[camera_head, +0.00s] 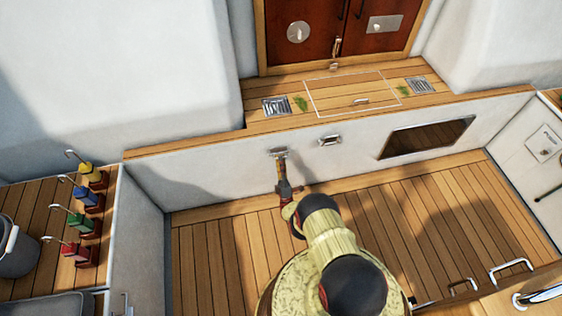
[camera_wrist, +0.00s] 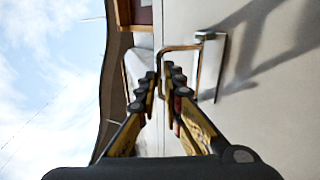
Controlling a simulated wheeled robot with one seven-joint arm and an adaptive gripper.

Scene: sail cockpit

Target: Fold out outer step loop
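A metal step loop (camera_head: 279,153) is mounted on the white cockpit wall, left of a second step loop (camera_head: 330,141) that looks folded against the wall. My gripper (camera_head: 281,161) is at the left loop and partly covers it in the head view. In the wrist view, a U-shaped loop (camera_wrist: 184,48) stands out from the wall. One part of its bar runs between the nearly closed fingertips of my gripper (camera_wrist: 161,80). The fingers appear shut on this bar; their exact contact is small and hard to see.
A dark wall opening (camera_head: 427,137) lies right of the loops. The wooden bench ledge (camera_head: 190,145) runs above them. Colored winch-handle-like items (camera_head: 88,200) and a grey bucket (camera_head: 15,250) stand at left. The wooden floor (camera_head: 430,215) right of my arm is clear.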

